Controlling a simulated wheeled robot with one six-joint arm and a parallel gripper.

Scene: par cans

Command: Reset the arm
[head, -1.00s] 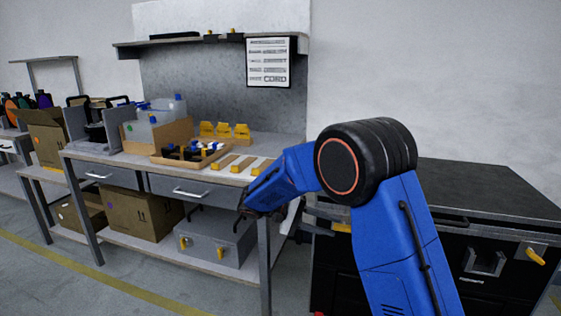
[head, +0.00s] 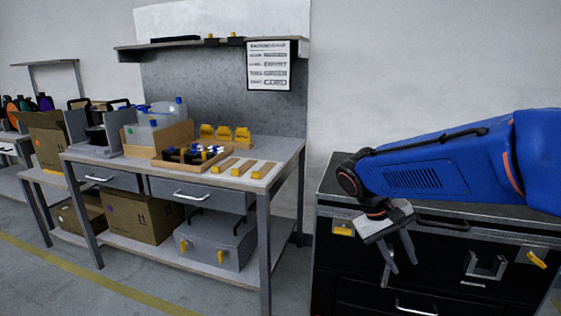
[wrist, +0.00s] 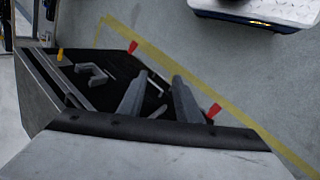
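My blue arm reaches in from the right in the head view, over the dark cabinet. My gripper (head: 400,265) hangs at the arm's end in front of the cabinet, its fingers pointing down. The fingers are apart with nothing between them. In the wrist view my gripper (wrist: 160,85) also shows two grey, separated fingers, with only the dark cabinet front behind the gap.
The black cabinet (head: 345,185) has handles and yellow-tagged latches on its front. To its left stands a workbench (head: 285,150) with a wooden tray (head: 160,163), yellow-fronted blocks and a grey case (head: 215,240) below. Floor shows between bench and cabinet.

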